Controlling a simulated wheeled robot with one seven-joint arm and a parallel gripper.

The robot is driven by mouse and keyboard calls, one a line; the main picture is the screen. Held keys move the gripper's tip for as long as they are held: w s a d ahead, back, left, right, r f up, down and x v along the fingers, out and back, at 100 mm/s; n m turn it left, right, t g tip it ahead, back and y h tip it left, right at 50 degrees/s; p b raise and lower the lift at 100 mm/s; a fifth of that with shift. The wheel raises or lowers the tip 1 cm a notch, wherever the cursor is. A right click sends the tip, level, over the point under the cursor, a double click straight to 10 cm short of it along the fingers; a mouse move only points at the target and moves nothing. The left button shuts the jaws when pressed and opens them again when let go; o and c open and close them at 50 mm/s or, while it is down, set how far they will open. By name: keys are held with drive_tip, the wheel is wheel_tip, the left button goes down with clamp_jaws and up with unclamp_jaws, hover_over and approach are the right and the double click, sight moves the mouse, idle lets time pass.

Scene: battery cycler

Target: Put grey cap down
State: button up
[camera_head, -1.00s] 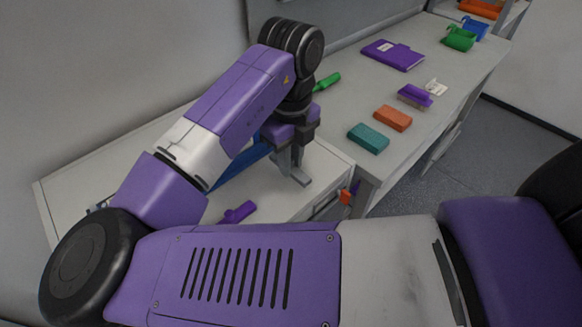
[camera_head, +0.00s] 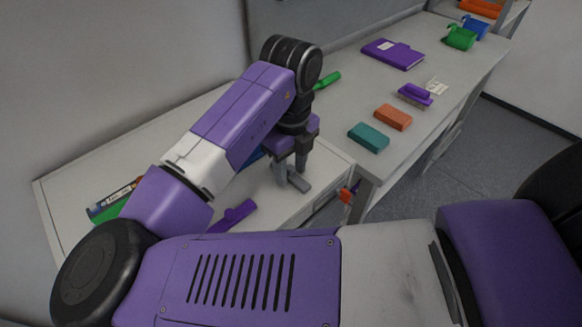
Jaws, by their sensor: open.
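My gripper (camera_head: 291,172) points down over the right part of the white cabinet top, near its right edge, with its fingers apart. A grey cap (camera_head: 296,180) lies on the cabinet top directly below and beside the fingertips. It looks like a small flat grey piece. I cannot tell whether a finger still touches it. The white cabinet top (camera_head: 90,178) bears it.
A purple tool (camera_head: 234,215) lies on the cabinet left of the cap. A green item (camera_head: 327,80) is behind my gripper.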

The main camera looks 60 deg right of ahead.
sight(291, 168)
wheel_tip(291, 168, up, 12)
drive_tip(key=shift+r, duration=0.15)
idle(0.3)
idle(0.6)
